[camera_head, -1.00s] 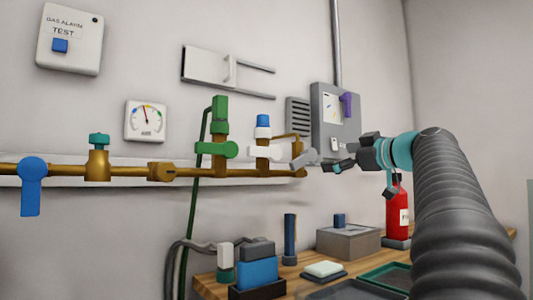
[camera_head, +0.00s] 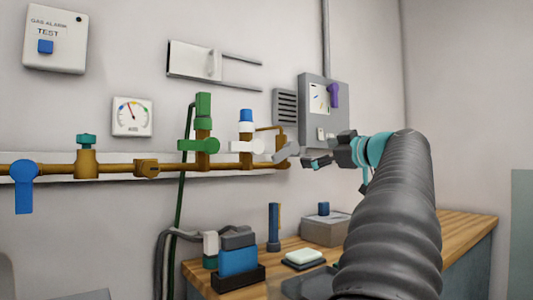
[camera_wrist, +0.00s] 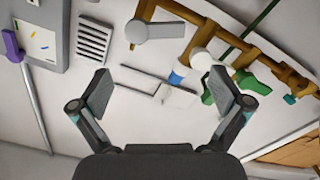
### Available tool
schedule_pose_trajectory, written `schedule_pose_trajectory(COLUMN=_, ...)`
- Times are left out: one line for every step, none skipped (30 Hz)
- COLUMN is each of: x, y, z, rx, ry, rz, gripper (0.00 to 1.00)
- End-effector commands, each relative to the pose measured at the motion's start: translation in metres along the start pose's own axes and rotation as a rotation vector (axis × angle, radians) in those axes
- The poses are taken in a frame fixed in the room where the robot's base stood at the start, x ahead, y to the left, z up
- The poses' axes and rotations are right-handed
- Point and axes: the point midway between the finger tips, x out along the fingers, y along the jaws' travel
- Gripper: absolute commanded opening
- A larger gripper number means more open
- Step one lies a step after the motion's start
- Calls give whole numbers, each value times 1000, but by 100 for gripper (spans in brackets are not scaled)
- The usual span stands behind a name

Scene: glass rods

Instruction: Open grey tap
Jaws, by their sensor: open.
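My gripper (camera_head: 322,160) is just right of the tap in the head view. In the wrist view my gripper (camera_wrist: 160,92) has its two fingers wide apart with nothing between them. The tap lies beyond the fingertips, and I see no contact.
A white-handled tap (camera_head: 246,146), a green-handled tap (camera_head: 198,145) and a blue tap (camera_head: 24,185) sit along the same pipe. A grey box with a purple handle (camera_head: 334,95) hangs close above my gripper. A wooden bench (camera_head: 460,232) stands below, with several objects.

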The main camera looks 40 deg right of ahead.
Motion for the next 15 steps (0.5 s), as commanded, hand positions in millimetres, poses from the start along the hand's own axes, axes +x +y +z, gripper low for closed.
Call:
schedule_pose_trajectory(x=5, y=0, z=-1, rx=0, ry=1, rz=-3, gripper=100)
schedule_pose_trajectory(x=9, y=0, z=-1, rx=0, ry=2, rz=-4, gripper=100)
schedule_pose_trajectory(x=14, y=-1, z=-2, rx=0, ry=3, rz=-5, gripper=100)
schedule_pose_trajectory(x=19, y=-2, z=-2, rx=0, ry=4, rz=-6, gripper=100)
schedule_pose_trajectory(x=24, y=-2, z=-3, rx=-1, ry=4, rz=-8, gripper=100)
schedule_pose_trajectory(x=32, y=-3, z=-3, rx=-1, ry=5, rz=-9, gripper=100)
schedule_pose_trajectory(x=38, y=-3, z=-3, rx=0, ry=5, rz=-10, gripper=100)
schedule_pose_trajectory(x=44, y=-3, z=-3, rx=0, ry=4, rz=-10, gripper=100)
schedule_pose_trajectory(x=52, y=-3, z=-3, rx=0, ry=4, rz=-11, gripper=100)
schedule_pose_trajectory(x=57, y=-4, z=-4, rx=0, ry=5, rz=-11, gripper=100)
schedule_pose_trajectory(x=63, y=-4, z=-4, rx=0, ry=5, rz=-11, gripper=100)
schedule_pose_trajectory(x=71, y=-3, z=-4, rx=0, ry=5, rz=-10, gripper=100)
schedule_pose_trajectory(x=76, y=-3, z=-4, rx=0, ry=5, rz=-11, gripper=100)
schedule_pose_trajectory(x=82, y=-4, z=-4, rx=0, ry=5, rz=-11, gripper=100)
schedule_pose_trajectory(x=89, y=-4, z=-4, rx=0, ry=5, rz=-10, gripper=100)
